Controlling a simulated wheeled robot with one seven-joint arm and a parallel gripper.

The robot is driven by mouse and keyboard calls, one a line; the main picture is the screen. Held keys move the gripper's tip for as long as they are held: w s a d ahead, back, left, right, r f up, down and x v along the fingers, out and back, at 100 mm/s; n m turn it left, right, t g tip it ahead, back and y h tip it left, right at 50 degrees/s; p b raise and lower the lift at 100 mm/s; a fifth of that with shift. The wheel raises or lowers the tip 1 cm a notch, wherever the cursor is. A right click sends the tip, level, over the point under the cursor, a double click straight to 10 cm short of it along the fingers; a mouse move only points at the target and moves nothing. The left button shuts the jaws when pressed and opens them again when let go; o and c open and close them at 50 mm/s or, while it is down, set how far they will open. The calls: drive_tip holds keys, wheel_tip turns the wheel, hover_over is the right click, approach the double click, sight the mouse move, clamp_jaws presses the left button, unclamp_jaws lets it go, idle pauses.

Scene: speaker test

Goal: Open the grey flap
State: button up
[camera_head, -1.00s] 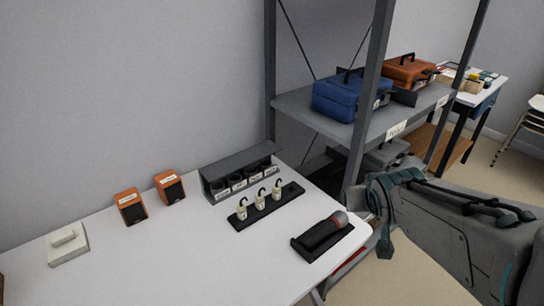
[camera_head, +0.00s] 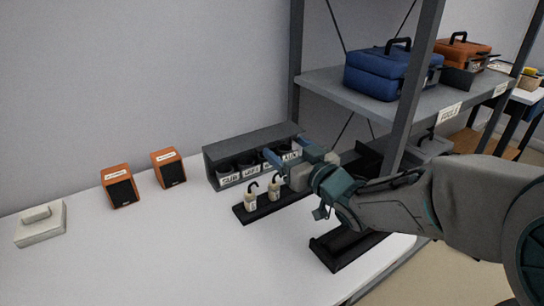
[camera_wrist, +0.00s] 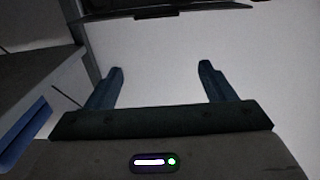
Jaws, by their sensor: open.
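The grey flap (camera_head: 250,143) is the sloping lid along the top of a dark grey box (camera_head: 211,176) against the wall. The box's open front shows several labelled dark sockets, and the flap appears lowered above them. My gripper (camera_head: 290,151) is at the right part of the box front, close to the flap's front edge; I cannot tell whether it touches. In the wrist view my gripper (camera_wrist: 161,68) has its two fingers wide apart with nothing between them. My gripper hides part of the box's right end.
A black strip (camera_head: 242,214) with pale hooked plugs stands in front of the box, partly behind my arm. A black tray (camera_head: 325,252) lies near the table's right edge. Two orange speakers (camera_head: 119,186) (camera_head: 168,167) stand left. A shelf post (camera_head: 411,105) rises right. The table's front left is clear.

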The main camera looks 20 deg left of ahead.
drive_tip(key=b, duration=0.1)
approach(258, 141)
drive_tip(key=b+x, duration=0.1)
drive_tip(key=x, duration=0.3)
drive_tip(key=shift+d, duration=0.15)
